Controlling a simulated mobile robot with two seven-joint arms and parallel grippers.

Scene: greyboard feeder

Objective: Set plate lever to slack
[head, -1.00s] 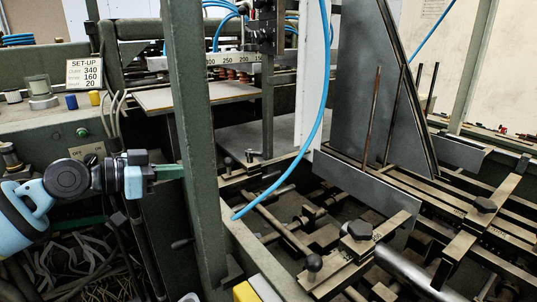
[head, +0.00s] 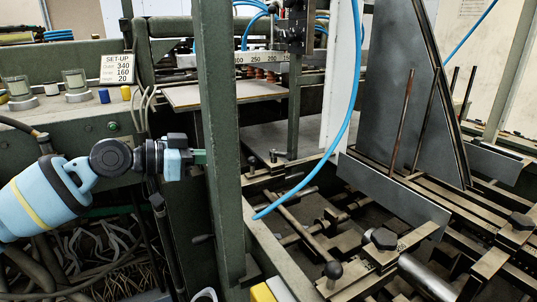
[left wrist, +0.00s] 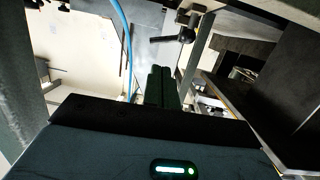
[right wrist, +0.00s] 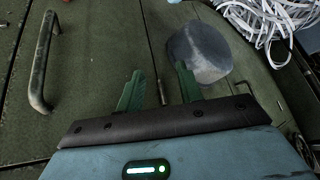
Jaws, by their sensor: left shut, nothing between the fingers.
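My left gripper (head: 200,157) is shut and empty, beside the tall green post (head: 218,130) in the head view. Its closed fingers also show in the left wrist view (left wrist: 158,82), below a black-handled lever (left wrist: 172,39) at a pale grey plate, apart from it. I cannot tell for certain whether this is the plate lever. In the head view, a small dark handle (head: 202,239) sits low by the post. My right gripper (right wrist: 158,88) shows only in the right wrist view, open, over a green surface with a grey rounded object (right wrist: 200,52) beyond its fingers.
A set-up card (head: 117,68) reads 340, 160, 20. A blue hose (head: 346,130) hangs before the feeder. A bar handle (right wrist: 43,62) and white strips (right wrist: 270,18) show in the right wrist view.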

